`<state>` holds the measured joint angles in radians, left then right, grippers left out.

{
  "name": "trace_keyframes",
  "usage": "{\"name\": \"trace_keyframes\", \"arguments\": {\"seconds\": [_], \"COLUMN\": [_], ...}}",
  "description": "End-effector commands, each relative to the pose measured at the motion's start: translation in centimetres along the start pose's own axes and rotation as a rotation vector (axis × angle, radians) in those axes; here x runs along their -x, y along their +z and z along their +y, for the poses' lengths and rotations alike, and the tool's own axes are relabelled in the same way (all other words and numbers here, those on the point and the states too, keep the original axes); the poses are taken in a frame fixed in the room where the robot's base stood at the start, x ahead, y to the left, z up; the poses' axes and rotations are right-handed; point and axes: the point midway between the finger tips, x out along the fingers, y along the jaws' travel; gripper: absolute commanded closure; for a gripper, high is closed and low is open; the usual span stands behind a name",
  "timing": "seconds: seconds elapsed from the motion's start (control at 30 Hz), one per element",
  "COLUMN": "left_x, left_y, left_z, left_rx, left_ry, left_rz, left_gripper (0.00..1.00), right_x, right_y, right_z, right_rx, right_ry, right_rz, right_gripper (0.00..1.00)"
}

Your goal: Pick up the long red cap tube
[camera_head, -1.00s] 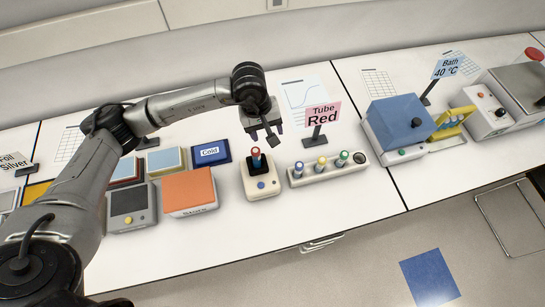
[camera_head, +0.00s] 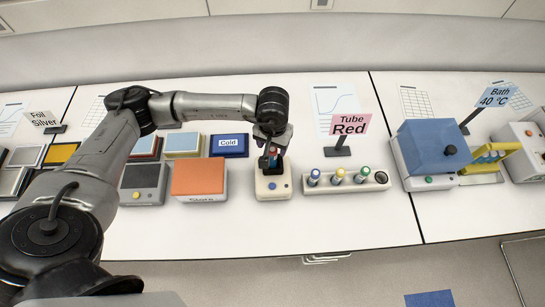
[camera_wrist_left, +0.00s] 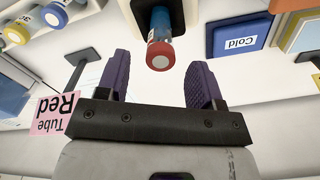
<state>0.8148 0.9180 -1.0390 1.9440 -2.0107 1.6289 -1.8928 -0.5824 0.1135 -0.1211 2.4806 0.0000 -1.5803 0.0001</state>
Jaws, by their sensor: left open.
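The red cap tube (camera_wrist_left: 160,50) stands in a small white device with a dark top (camera_head: 271,187) and a blue button. In the left wrist view its red cap points toward my gripper, between and slightly beyond the two purple fingers. My left gripper (camera_wrist_left: 158,82) is open, with a finger on each side of the tube and gaps on both sides. In the head view my left gripper (camera_head: 270,150) is over the device and partly hides the tube. My right gripper is not in view.
A white rack (camera_head: 345,188) holding tubes with blue, yellow and green caps stands just right of the device. A pink "Tube Red" sign (camera_head: 350,125) stands behind the rack. An orange-topped block (camera_head: 199,178) is close on the left, with a blue "Cold" block (camera_head: 229,145) behind.

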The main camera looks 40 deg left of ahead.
Motion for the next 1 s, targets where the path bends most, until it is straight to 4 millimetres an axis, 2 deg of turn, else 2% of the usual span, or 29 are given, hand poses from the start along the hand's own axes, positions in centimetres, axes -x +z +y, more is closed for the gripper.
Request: {"name": "trace_keyframes", "arguments": {"seconds": [0.23,0.53,0.8,1.0], "left_x": [-1.2,-4.9,-5.3,-5.3], "left_y": [0.1,0.3,0.3,0.3], "left_z": [0.0,0.0,0.0,0.0], "left_rx": [0.001,0.001,0.001,0.001], "left_ry": [-0.001,-0.001,0.000,0.000], "left_rz": [-0.003,-0.003,0.000,0.000], "left_gripper": [0.39,0.39,0.39,0.58], "right_x": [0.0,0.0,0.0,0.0], "right_y": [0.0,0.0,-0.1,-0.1], "right_z": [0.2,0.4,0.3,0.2], "right_rx": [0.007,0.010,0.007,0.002], "right_ry": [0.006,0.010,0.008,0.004], "right_rz": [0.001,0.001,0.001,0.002], "right_gripper": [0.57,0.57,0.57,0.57]}}
